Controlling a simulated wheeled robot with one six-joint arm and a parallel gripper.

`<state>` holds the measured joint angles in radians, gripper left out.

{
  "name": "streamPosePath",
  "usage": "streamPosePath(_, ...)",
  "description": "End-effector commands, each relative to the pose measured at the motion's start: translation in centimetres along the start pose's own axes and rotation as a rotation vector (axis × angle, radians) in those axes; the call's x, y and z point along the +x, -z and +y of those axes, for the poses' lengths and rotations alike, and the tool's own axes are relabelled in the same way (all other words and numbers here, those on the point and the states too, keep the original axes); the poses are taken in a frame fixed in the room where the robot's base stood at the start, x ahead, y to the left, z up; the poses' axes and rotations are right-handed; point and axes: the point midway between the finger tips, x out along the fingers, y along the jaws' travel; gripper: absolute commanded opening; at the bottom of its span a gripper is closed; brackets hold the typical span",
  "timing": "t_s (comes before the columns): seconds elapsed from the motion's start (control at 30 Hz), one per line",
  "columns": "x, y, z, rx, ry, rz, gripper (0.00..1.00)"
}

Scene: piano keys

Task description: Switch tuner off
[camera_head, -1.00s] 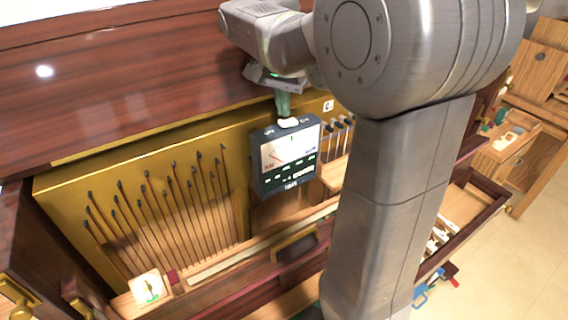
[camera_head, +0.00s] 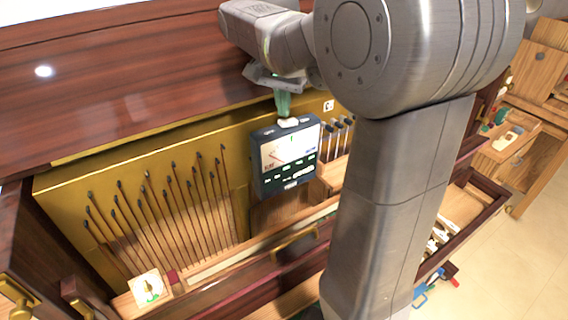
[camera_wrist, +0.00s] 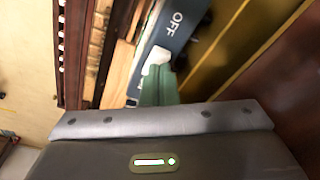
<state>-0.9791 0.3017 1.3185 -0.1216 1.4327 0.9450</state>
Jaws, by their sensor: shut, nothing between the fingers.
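The tuner (camera_head: 290,160) is a dark blue box with a lit dial and rows of small green marks. It stands upright at the gold panel. A small white switch (camera_head: 288,123) sits on its top edge between two labels. My gripper (camera_head: 284,112) has green fingers, shut and pointing down at the switch from above, at or very near contact. The gripper also shows in the wrist view (camera_wrist: 158,84). The fingers partly hide the switch.
Several thin rods with dark tips (camera_head: 165,205) stand left of the tuner before the gold panel (camera_head: 75,185). A small cream card (camera_head: 149,288) is at lower left. A dark wood lid (camera_head: 130,85) overhangs above. An open drawer (camera_head: 465,205) is at right.

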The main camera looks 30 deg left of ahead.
Motion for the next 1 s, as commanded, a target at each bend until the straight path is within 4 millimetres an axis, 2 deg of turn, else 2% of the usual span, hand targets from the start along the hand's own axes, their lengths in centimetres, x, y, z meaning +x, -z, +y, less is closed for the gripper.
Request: streamPosePath(1.0, 1.5, -0.2, 0.0, 0.000, 0.000, 0.000, 0.00)
